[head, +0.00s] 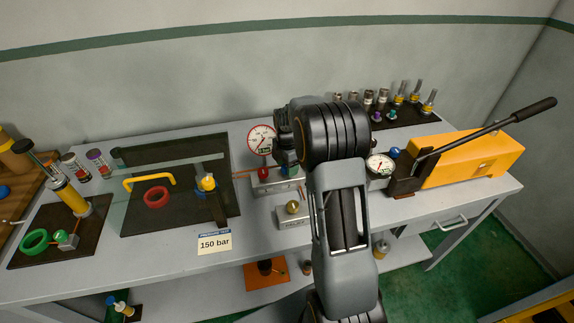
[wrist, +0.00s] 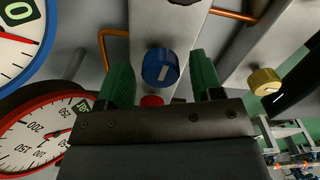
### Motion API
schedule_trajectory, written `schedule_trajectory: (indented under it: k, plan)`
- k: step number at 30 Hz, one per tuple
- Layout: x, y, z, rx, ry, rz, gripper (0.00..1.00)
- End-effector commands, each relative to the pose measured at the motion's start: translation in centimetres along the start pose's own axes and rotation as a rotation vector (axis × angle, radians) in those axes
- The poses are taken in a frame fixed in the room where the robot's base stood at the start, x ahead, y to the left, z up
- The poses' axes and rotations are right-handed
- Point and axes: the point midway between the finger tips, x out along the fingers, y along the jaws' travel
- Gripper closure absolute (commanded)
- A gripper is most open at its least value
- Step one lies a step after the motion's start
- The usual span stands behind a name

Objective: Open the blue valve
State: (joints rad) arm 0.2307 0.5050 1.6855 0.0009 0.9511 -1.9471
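The blue valve knob (wrist: 160,67) shows in the wrist view on a grey metal block (wrist: 165,25), with a white mark on its face. My gripper (wrist: 160,80) is open, with one green finger on each side of the blue knob. Gaps show between the knob and both fingers; I cannot tell whether the fingers reach its depth. In the head view my gripper (head: 287,167) is over the valve block (head: 277,185), and my arm hides most of this spot. A red knob (head: 263,173) is on the same block; it also shows partly in the wrist view (wrist: 151,100).
A gauge (head: 262,140) stands behind the block. A gold knob (head: 292,207) sits on a block in front; another gauge (head: 380,165) and a yellow pump (head: 475,160) with a long handle stand right. A card (head: 214,243) reads 150 bar. A glass-like bar spans the dark mat at left.

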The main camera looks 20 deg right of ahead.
Motion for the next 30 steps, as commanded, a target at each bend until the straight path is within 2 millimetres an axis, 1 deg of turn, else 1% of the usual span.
schedule_trajectory:
  k: [7,11,14,24,30]
  plan:
    - [0.0,0.0,0.0,0.000,-0.001,0.000,0.37]
    - [-0.7,0.1,0.1,0.000,-0.002,0.003,0.37]
    - [-2.1,0.1,0.1,0.000,-0.003,0.005,0.37]
    - [-9.0,0.1,0.0,0.000,-0.002,0.005,0.37]
    - [-12.0,0.1,0.0,0.000,-0.001,0.002,0.37]
